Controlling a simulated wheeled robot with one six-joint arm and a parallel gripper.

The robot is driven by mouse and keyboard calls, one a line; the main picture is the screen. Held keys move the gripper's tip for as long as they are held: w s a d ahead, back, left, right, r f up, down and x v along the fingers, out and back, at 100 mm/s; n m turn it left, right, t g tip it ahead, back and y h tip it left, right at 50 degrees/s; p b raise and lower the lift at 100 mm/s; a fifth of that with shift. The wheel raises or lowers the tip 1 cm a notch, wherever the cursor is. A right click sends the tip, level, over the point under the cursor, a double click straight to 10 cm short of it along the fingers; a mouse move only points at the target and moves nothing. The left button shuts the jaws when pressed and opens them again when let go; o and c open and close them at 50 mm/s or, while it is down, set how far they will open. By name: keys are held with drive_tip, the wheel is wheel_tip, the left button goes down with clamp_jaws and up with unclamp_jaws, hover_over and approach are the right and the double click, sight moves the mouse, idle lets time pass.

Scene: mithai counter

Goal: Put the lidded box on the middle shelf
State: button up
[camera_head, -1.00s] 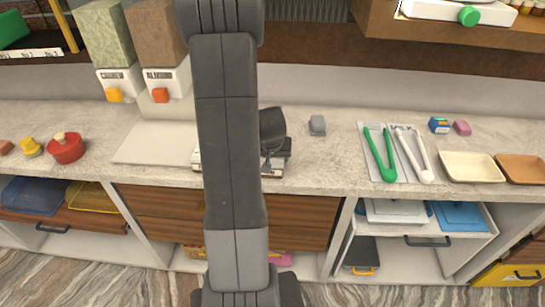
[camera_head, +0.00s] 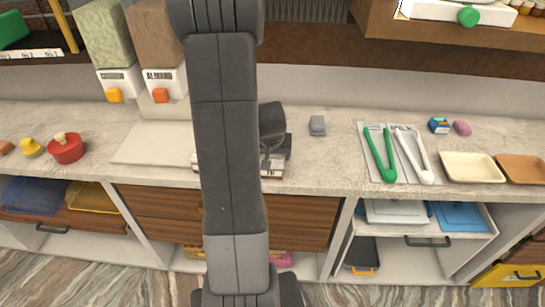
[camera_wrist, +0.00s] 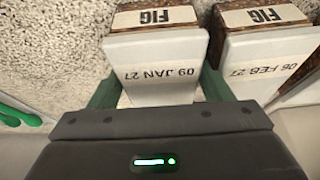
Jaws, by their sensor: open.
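In the wrist view a white box (camera_wrist: 160,77) with a brown patterned top labelled FIG has 09 JAN 27 printed on its front. My gripper (camera_wrist: 162,82) is open, with one dark green finger on each side of this box; whether they touch it I cannot tell. A similar FIG box (camera_wrist: 265,60), dated 06 FEB 27, stands close on the right, beside the right finger. In the head view my arm hides most of the boxes. Which surface is the middle shelf I cannot tell; an open shelf (camera_head: 400,228) shows under the counter at the right.
Part of another box is at the wrist view's right edge. On the counter (camera_head: 335,165) lie green tongs (camera_head: 380,155), white tongs (camera_head: 412,150), a cream tray (camera_head: 472,167) and a small grey object (camera_head: 317,125). Two dispensers (camera_head: 165,85) stand at the back left.

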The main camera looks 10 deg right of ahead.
drive_tip(key=v, duration=1)
drive_tip(key=shift+f, duration=0.1)
drive_tip(key=x, duration=1.2)
drive_tip(key=shift+f, duration=0.1)
idle(0.4)
